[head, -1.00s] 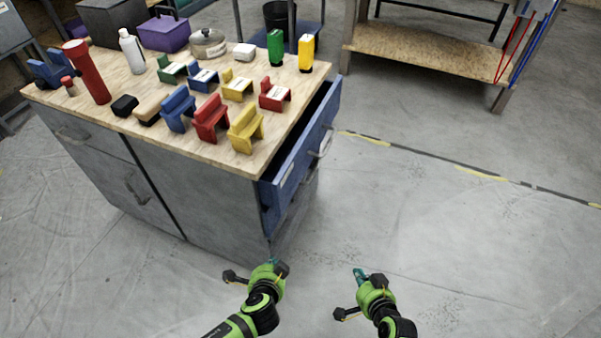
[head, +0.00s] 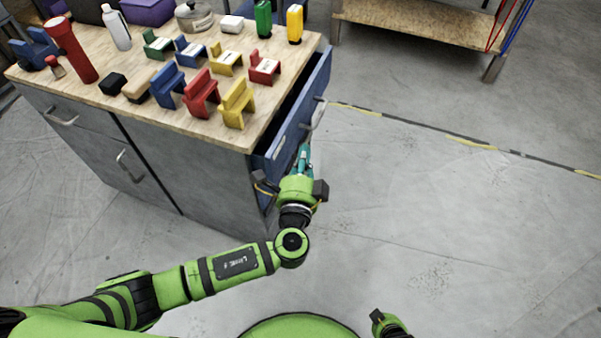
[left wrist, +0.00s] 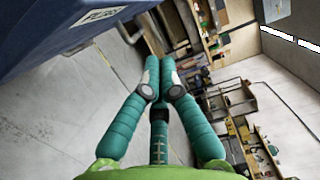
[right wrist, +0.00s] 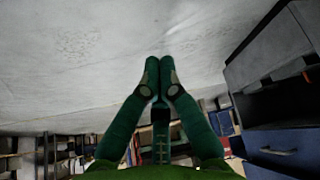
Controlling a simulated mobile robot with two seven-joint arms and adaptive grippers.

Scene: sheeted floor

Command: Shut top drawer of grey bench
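The grey bench (head: 190,165) has a wooden top, and its blue top drawer (head: 290,130) is pulled partly out on the right side. The drawer's handle (head: 318,114) is on the outer face. My left gripper (head: 304,152) is just outside the drawer front, near its lower near part; I cannot tell whether it touches. In the left wrist view its fingers (left wrist: 160,65) are together and empty, with the drawer's labelled blue face (left wrist: 50,35) close by at the upper left. My right gripper is mostly cut off at the bottom; in the right wrist view its fingers (right wrist: 160,68) are together and empty.
A wooden-shelved rack (head: 420,28) is at the back. The floor right of the drawer is clear.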

